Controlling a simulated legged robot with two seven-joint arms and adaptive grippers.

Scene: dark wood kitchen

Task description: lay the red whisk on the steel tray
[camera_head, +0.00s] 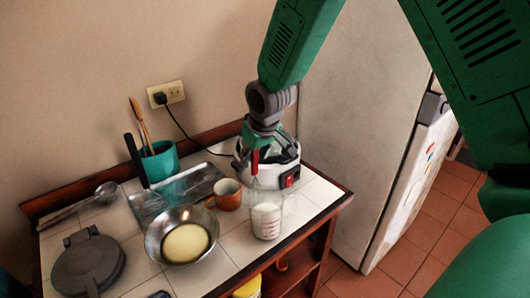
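The red whisk shows as a red handle (255,162) standing nearly upright over the glass jug (267,220), which holds something white. Its wire end is too faint to make out. My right gripper (258,148) points down from above, at the top of the red handle. Its fingers overlap the handle and the white appliance behind, so I cannot tell whether they are closed on it. The steel tray (199,181) lies flat left of the jug, behind the metal bowl. A black-handled utensil (136,160) leans over its left part. My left gripper is out of view.
A teal pot (160,163) of utensils is behind the tray. A white appliance (281,165) stands behind the jug. A dark round iron (88,265) and ladle (103,193) lie left.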

